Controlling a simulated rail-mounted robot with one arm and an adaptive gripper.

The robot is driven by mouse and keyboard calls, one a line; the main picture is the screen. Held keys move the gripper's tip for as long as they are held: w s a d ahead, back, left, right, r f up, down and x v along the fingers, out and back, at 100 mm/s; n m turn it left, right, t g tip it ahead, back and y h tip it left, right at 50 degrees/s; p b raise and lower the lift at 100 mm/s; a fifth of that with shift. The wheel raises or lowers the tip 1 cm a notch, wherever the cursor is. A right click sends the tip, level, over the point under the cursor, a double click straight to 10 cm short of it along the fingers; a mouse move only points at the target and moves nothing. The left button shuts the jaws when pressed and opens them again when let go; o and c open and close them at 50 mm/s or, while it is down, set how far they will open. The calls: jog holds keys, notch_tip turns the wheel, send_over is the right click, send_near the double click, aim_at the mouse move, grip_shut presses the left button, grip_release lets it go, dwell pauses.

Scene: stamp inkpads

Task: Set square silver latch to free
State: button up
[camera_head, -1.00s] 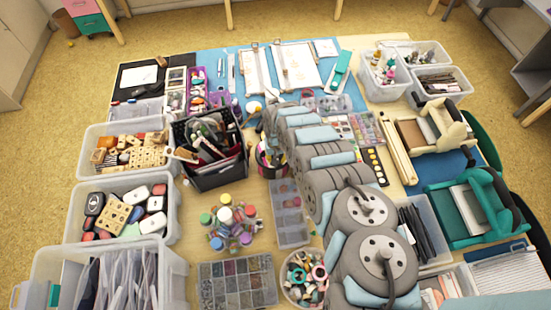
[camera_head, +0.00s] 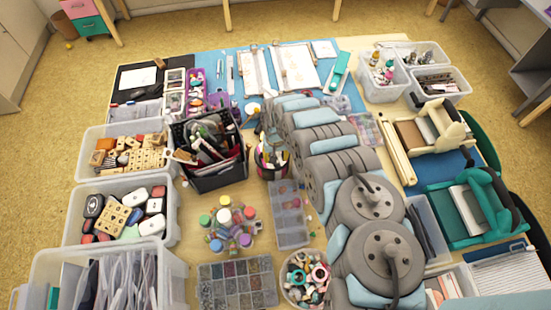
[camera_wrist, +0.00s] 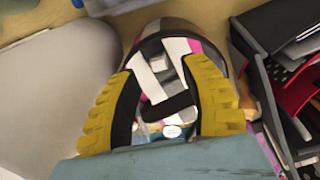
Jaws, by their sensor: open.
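I cannot make out a square silver latch in either view. My gripper (camera_wrist: 165,92) shows in the wrist view with its two yellow and black fingers apart, one on each side of a round container (camera_wrist: 172,24). White, pink and dark items are seen between the fingers, with no clear hold on any of them.
A black caddy of tools (camera_head: 222,178) stands left of the pen cup; its edge shows at the right of the wrist view (camera_wrist: 262,85). Bottles (camera_head: 228,225), a sectioned tray (camera_head: 290,215) and tubs of stamps (camera_head: 72,215) crowd the table. Little table surface is free.

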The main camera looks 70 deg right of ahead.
jog(key=shift+d+r, duration=0.1)
jog(key=shift+r, duration=0.7)
notch_tip(320, 180, up, 8)
jog(key=shift+f, duration=0.15)
dwell(0.5)
